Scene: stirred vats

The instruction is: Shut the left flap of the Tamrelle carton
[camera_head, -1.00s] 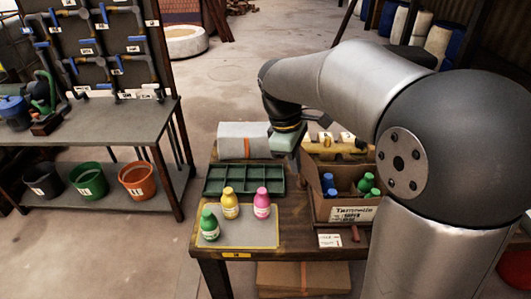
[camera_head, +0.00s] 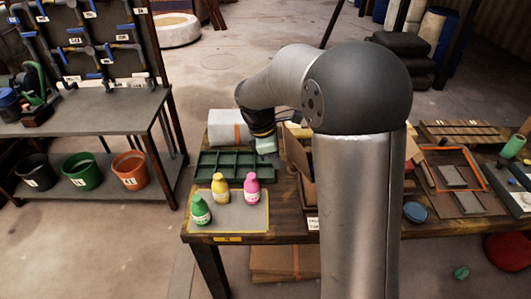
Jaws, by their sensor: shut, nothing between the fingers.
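The Tamrelle carton (camera_head: 308,190) stands on the wooden table, mostly hidden behind my arm. Only a strip of its brown left side shows, with cardboard that looks like its raised left flap (camera_head: 296,152). The flap's exact angle, the other flaps and the carton's contents cannot be made out. My gripper (camera_head: 266,147) is shut and empty, pointing down just left of the carton. It is above the back of the table, near the right end of the green tray. I cannot tell whether it touches the flap.
A green divided tray (camera_head: 204,179) lies left of the carton. Green (camera_head: 201,209), yellow (camera_head: 220,187) and pink (camera_head: 252,186) bottles stand on a mat (camera_head: 232,222) in front. A pale roll (camera_head: 222,128) lies behind. An orange frame (camera_head: 476,163) and blue lid (camera_head: 416,212) lie right.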

